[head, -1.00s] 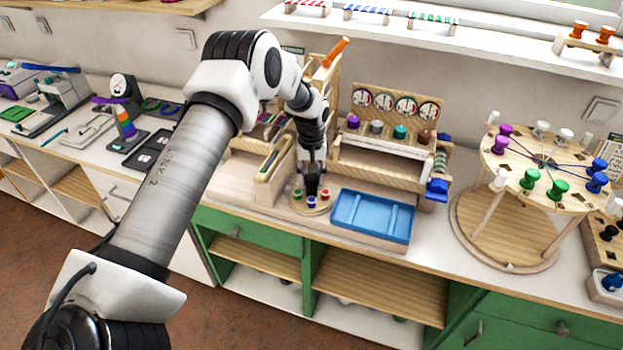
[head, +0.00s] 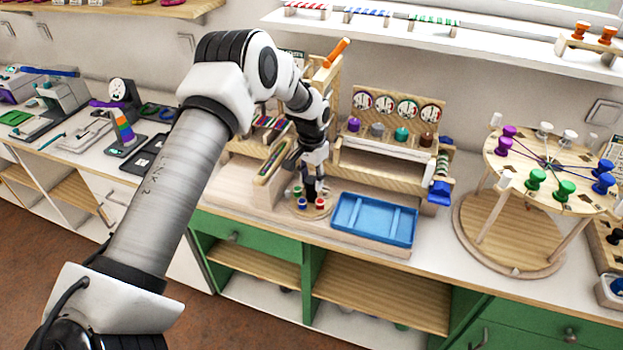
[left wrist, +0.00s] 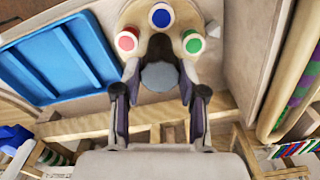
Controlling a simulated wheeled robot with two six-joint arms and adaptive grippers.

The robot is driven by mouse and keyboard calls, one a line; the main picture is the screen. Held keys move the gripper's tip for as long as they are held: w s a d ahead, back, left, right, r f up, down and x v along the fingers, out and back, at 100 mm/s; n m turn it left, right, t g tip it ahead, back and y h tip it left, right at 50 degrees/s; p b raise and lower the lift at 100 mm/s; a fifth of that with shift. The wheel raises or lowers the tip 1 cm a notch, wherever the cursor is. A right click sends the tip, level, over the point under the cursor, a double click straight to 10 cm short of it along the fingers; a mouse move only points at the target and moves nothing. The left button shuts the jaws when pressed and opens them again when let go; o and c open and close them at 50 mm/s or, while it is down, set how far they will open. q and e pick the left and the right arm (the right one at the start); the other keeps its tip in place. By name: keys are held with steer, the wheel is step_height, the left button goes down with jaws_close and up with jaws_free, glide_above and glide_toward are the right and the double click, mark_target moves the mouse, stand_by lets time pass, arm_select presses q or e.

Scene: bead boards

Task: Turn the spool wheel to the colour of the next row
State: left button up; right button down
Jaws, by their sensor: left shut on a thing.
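The spool wheel (head: 327,211) is a small round wooden disc on the bench, left of the blue tray. In the left wrist view it carries a red spool (left wrist: 127,40), a blue spool (left wrist: 160,16) and a green spool (left wrist: 193,43). A grey round knob (left wrist: 160,76) stands at its middle. My left gripper (head: 311,188) reaches down over the wheel, and its fingers are shut on the knob from both sides. The wheel's far part is hidden behind the gripper. My right gripper is not in view.
The blue tray (head: 337,221) lies empty close to the wheel. A wooden rack with dials (head: 399,105) and several coloured spools stands behind. A large round peg stand (head: 507,245) is farther right. A narrow wooden piece with coloured beads (head: 272,160) stands close left of the gripper.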

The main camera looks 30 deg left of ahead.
arm_select(q)
steer(key=shift+s+f, duration=0.1)
steer(key=shift+s, duration=0.05)
steer(key=o, duration=1.1)
steer(key=shift+o, duration=0.2)
step_height(320, 180, up, 12)
